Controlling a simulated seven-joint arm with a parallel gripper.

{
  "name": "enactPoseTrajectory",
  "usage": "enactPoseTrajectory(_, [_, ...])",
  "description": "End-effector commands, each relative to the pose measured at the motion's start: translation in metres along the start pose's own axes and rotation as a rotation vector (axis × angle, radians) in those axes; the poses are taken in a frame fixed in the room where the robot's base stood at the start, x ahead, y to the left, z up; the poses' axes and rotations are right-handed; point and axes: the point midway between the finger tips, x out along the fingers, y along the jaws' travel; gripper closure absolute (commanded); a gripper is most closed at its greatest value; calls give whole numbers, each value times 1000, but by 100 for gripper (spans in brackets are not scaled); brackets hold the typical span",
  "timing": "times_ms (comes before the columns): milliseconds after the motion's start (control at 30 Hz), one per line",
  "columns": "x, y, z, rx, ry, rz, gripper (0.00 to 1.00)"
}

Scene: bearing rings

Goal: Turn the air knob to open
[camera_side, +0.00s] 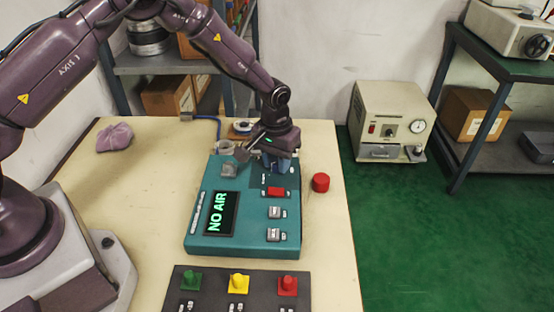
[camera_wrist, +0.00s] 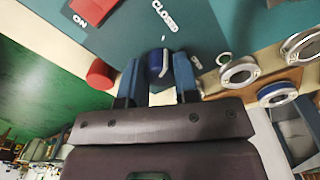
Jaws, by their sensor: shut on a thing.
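The teal console (camera_side: 205,242) stands on the table, and its dark display (camera_side: 221,214) reads "NO AIR" in green. My gripper (camera_side: 277,163) is at the console's far right corner, where it hides the knob in the side view. In the wrist view my gripper (camera_wrist: 158,68) has its two blue-grey fingers on either side of the blue air knob (camera_wrist: 156,69), shut on it. A white mark shows on the knob. The word "CLOSED" (camera_wrist: 163,15) is printed on the console beside the knob; other lettering near it is partly hidden.
A red switch (camera_side: 276,191) sits on the console close to my gripper. A red button (camera_side: 321,182) stands to its right. A dark panel (camera_side: 214,295) with green, yellow and red buttons lies in front. Metal rings (camera_wrist: 238,75) lie beside the console. A crumpled purple cloth (camera_side: 115,137) lies at left.

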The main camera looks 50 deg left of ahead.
Motion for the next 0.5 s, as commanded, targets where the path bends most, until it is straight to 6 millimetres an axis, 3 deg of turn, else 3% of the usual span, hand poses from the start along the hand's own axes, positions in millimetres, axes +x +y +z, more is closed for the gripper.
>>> enactPoseTrajectory(500, [0, 0, 0, 489, -20, 1, 95])
